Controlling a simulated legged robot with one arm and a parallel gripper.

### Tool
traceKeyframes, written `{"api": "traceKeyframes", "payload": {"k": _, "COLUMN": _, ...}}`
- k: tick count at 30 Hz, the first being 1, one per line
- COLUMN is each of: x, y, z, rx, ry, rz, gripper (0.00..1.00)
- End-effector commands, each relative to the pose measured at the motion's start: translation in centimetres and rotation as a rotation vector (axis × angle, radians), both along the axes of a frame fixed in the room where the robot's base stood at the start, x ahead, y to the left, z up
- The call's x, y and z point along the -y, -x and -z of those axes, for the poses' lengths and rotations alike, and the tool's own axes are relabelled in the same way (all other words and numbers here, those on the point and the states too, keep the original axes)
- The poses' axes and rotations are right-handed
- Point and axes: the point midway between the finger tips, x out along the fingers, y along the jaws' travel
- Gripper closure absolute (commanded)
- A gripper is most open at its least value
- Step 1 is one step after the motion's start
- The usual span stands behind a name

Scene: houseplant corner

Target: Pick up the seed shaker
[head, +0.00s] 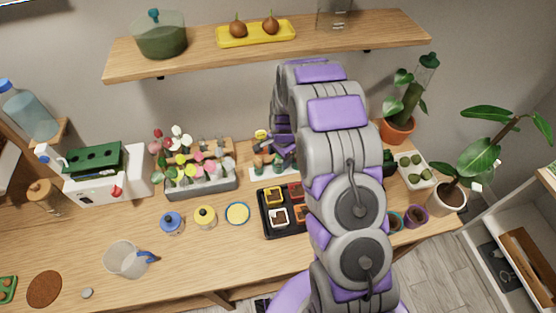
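One has a blue top (172,223) and one a yellow top (205,217); I cannot tell for certain which is the seed shaker. My arm reaches up through the middle of the view and bends down toward the back of the bench. My gripper (272,140) is partly hidden behind my arm, near small potted plants, to the right of and behind both containers. Its fingers are too small and covered to read. Neither container is touched by it.
A clear jug (125,259) is front left. The bench front (205,272) is clear. A shelf (200,52) hangs above.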

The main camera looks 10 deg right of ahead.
Motion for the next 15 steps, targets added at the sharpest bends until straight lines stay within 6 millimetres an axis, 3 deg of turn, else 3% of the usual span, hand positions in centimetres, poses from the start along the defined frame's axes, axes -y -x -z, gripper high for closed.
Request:
{"api": "traceKeyframes", "payload": {"k": 2, "x": 0.16, "y": -0.02, "z": 0.01, "rx": 0.0, "ry": -0.002, "rz": 0.002, "gripper": 0.38}}
{"api": "traceKeyframes", "payload": {"k": 15, "x": -0.06, "y": 0.02, "z": 0.01, "rx": -0.001, "ry": 0.0, "rz": 0.001, "gripper": 0.8}}
